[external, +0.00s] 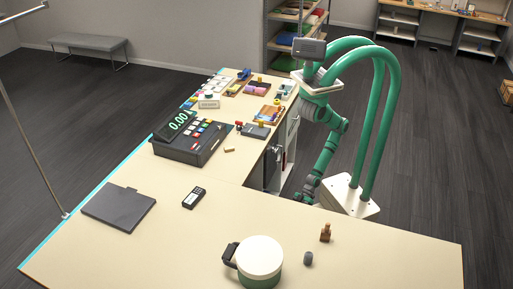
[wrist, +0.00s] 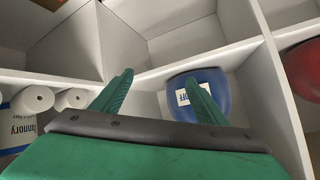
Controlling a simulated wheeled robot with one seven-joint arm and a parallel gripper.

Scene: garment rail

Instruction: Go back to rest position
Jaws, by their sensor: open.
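My gripper (external: 305,191) hangs low at the end of my green arm, close to the inner edge of the light counter (external: 225,210) in the external view. In the wrist view its two green fingers (wrist: 160,88) are spread apart with nothing between them. They point into white shelf compartments (wrist: 185,42). A blue rounded thing (wrist: 212,82) with a white label sits in a compartment beyond the right finger, which partly covers it. I cannot tell whether the finger touches it.
A red rounded thing (wrist: 304,68) is at the right, and white rolls (wrist: 33,100) are at the left. On the counter are a till (external: 188,145), a dark flat pad (external: 118,207), a card reader (external: 194,197) and a white-topped pot (external: 260,257). Dark floor (external: 440,150) is open at right.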

